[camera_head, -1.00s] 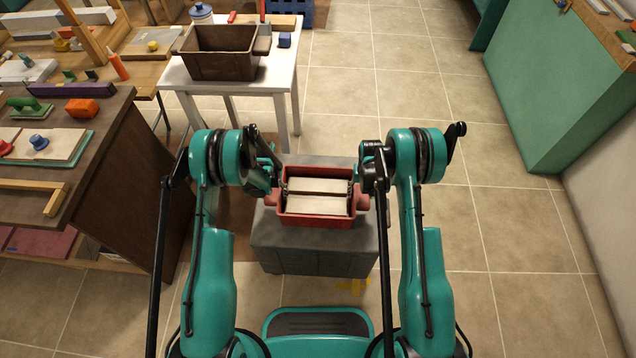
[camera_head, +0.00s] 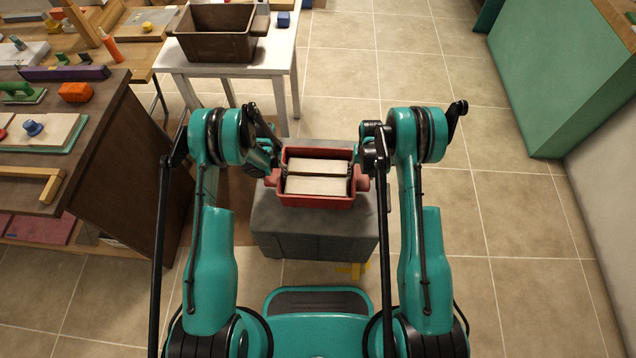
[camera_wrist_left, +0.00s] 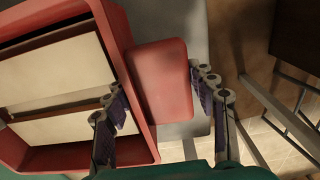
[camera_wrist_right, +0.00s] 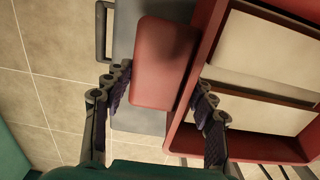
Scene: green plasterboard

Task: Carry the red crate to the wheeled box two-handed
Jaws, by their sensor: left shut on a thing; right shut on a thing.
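The red crate (camera_head: 316,201) sits level above the grey box (camera_head: 315,240), with pale blocks (camera_head: 317,184) inside. Whether it touches the box top is hard to tell; no wheels show on the box. My left gripper (camera_head: 271,172) is shut on the crate's left handle, and the left wrist view shows its fingers on either side of that red handle (camera_wrist_left: 162,85). My right gripper (camera_head: 362,170) is shut on the right handle, with its fingers on either side of it (camera_wrist_right: 163,62) in the right wrist view.
A white table (camera_head: 282,75) with a brown crate (camera_head: 218,50) stands behind to the left. A dark workbench (camera_head: 118,170) with tools is at the left. A green cabinet (camera_head: 545,75) stands at the right. Tiled floor (camera_head: 500,210) is clear at the right.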

